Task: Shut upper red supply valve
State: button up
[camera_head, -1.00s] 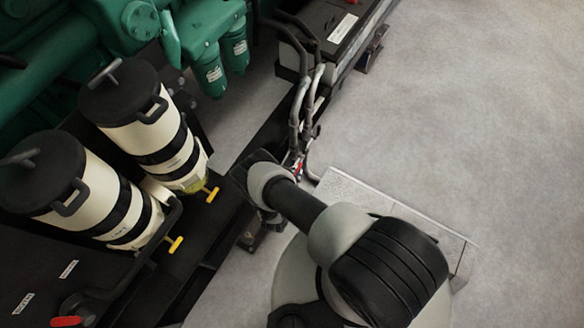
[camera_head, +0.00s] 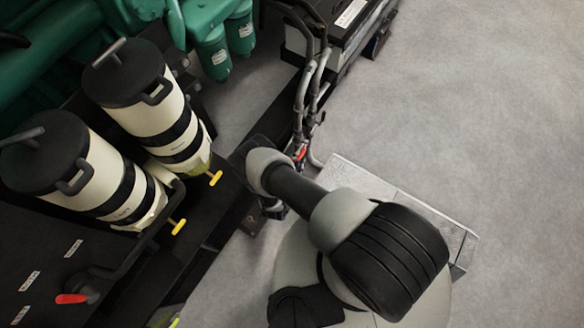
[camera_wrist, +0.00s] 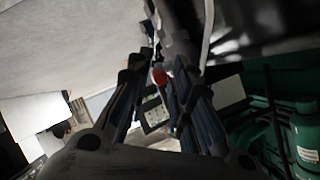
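A small red valve handle (camera_head: 301,154) shows in the head view by the grey hoses, just beyond my arm's wrist. The fingers stand apart, and I see no contact with the red part. Most of the valve body is hidden by hoses and fingers. My gripper is largely hidden behind my arm in the head view. A second red handle (camera_head: 71,299) sits on the dark frame at the lower left.
Two cream filter cylinders (camera_head: 155,105) with black lids stand at the left, with yellow handles (camera_head: 216,178) beside them. Grey hoses (camera_head: 305,85) run close to my wrist from a black battery box (camera_head: 335,30). Open floor (camera_head: 470,110) lies to the right.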

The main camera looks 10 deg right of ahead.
jog(key=v, duration=1)
jog(key=shift+s+a+r, duration=0.2)
jog(key=shift+s, duration=0.05)
jog(key=shift+c, duration=0.3)
